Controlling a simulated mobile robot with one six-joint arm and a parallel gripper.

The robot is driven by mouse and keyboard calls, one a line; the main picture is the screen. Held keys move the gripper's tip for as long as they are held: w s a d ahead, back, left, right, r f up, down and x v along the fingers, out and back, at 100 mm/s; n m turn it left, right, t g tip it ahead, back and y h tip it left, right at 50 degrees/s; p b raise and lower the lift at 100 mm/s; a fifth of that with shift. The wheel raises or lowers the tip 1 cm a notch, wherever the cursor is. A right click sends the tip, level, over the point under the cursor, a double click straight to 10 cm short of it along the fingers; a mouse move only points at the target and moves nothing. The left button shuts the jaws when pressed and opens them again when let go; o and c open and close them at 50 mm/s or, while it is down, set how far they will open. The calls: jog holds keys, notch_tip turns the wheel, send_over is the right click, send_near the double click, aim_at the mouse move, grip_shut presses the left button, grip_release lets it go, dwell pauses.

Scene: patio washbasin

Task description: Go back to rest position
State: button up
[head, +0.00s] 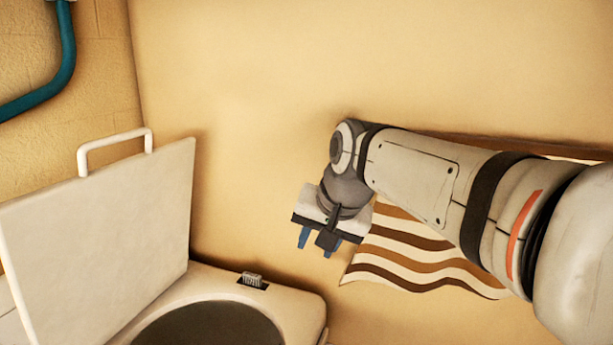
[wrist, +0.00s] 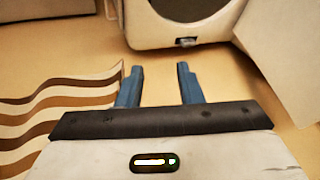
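My gripper (head: 317,243) hangs at the end of my arm, in front of the tan wall in the head view. In the wrist view its two blue fingers (wrist: 157,85) stand apart with nothing between them, so it is open and empty. In the head view it is to the right of the washbasin (head: 311,309) and apart from it. The washbasin also shows at the top of the wrist view (wrist: 150,36).
A white lid panel (head: 120,235) with a handle stands raised at the left. A striped brown and cream cloth (head: 415,262) is behind my arm, partly hidden. A teal pipe (head: 55,80) runs at the upper left. The upper middle wall area is clear.

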jog(key=s+d+f+n+h+b, duration=0.1)
jog(key=s+d+f, duration=0.5)
jog(key=s+f, duration=0.2)
jog(key=s+d+f+n+g+h+b, duration=0.1)
jog(key=s+d+f+h, duration=0.1)
jog(key=s+d+f, duration=0.5)
notch_tip(320, 180, down, 3)
jog(key=shift+s+f, duration=0.1)
jog(key=shift+s, duration=0.25)
